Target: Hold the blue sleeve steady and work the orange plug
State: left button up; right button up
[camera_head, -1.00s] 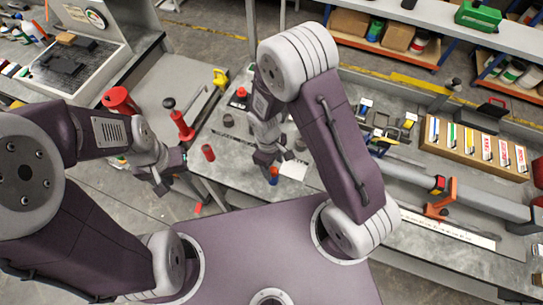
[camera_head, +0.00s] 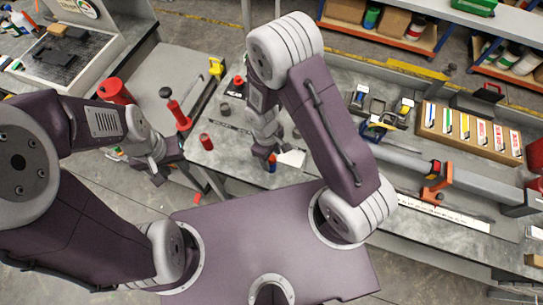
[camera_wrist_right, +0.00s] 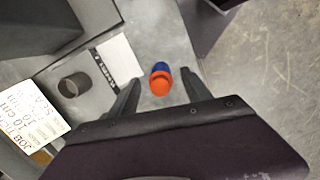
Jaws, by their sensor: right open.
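The blue sleeve (camera_wrist_right: 160,67) stands on the grey bench with the orange plug (camera_wrist_right: 160,84) at its top. In the head view the sleeve (camera_head: 272,166) and plug (camera_head: 272,157) are small, just below my right gripper (camera_head: 264,153). In the right wrist view, my right gripper (camera_wrist_right: 158,92) is open, with one finger on each side of the sleeve and plug and a gap to both. My left gripper (camera_head: 171,170) is empty beside the bench's left edge, left of the sleeve; its fingers look apart.
A red cylinder (camera_head: 206,142) stands between my left gripper and the sleeve. A dark round cup (camera_wrist_right: 73,85) and a white sheet (camera_wrist_right: 117,60) lie near the sleeve. A red-handled tool (camera_head: 178,115) stands behind my left gripper. A box of cards (camera_head: 470,132) is at the right.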

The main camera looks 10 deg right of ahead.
jog(key=r, duration=0.6)
jog(key=r+b, duration=0.1)
jog(key=r, duration=0.2)
jog(key=shift+w+a, duration=0.35)
jog(key=shift+a, duration=0.05)
